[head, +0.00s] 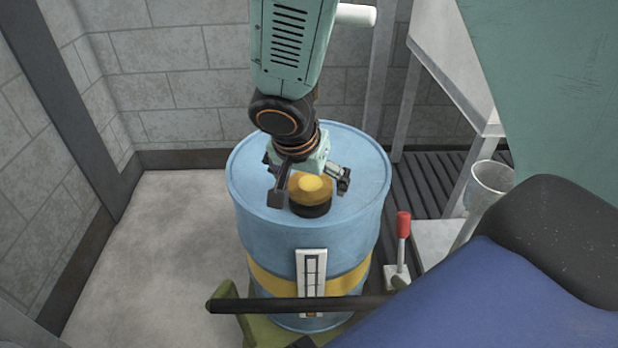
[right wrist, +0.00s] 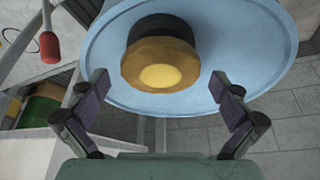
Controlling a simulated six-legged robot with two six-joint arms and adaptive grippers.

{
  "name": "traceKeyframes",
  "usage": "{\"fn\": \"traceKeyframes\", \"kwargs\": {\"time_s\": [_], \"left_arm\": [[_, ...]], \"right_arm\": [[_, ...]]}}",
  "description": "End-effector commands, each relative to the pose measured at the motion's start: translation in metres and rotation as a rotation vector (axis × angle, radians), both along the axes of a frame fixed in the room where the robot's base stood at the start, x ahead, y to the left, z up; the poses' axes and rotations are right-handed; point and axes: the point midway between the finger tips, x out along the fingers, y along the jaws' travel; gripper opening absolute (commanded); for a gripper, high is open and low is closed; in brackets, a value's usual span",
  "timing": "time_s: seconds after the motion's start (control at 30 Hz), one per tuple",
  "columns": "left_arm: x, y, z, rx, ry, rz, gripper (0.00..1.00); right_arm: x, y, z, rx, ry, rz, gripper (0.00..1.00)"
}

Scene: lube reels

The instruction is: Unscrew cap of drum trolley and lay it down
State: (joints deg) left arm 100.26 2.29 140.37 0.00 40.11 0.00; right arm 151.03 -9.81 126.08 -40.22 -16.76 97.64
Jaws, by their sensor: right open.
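A blue drum (head: 250,225) with a yellow band stands upright on a green trolley (head: 240,327). Its cap (head: 312,190), brass-yellow with a dark base ring, sits on the drum's top. My right gripper (head: 308,190) comes down from above, with a finger on either side of the cap. In the right wrist view the gripper (right wrist: 168,92) is open, and the cap (right wrist: 160,70) shows ahead of and between the fingertips, with a visible gap to each. The drum's top (right wrist: 265,40) lies behind it. My left gripper is not in view.
A black trolley handle bar (head: 300,305) crosses in front of the drum. A red-knobbed lever (head: 403,225) stands right of it, with a grey funnel-like container (head: 488,185) farther right. Bare floor (head: 150,250) lies to the left, before block walls.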

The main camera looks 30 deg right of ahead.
Motion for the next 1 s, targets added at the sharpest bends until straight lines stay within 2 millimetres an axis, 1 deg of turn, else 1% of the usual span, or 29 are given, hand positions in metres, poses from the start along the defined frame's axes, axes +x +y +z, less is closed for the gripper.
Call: {"fn": "traceKeyframes", "kwargs": {"time_s": [0.03, 0.07, 0.63, 0.67, 0.77, 1.0], "left_arm": [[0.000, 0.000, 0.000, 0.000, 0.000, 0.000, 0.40], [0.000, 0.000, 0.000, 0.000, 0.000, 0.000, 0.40], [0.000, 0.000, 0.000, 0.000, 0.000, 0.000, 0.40], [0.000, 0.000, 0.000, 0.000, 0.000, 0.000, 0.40], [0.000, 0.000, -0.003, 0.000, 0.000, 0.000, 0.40], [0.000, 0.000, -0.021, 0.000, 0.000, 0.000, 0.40]], "right_arm": [[0.000, 0.000, 0.000, 0.000, 0.000, 0.000, 0.98], [0.000, 0.000, 0.000, 0.000, 0.000, 0.000, 0.96], [0.002, -0.001, 0.000, 0.001, 0.001, 0.001, 0.47], [0.002, -0.001, 0.000, 0.001, 0.001, 0.001, 0.46], [0.002, -0.001, -0.001, 0.001, 0.000, 0.016, 0.46], [0.001, -0.002, -0.003, 0.002, -0.002, 0.163, 0.46]]}}
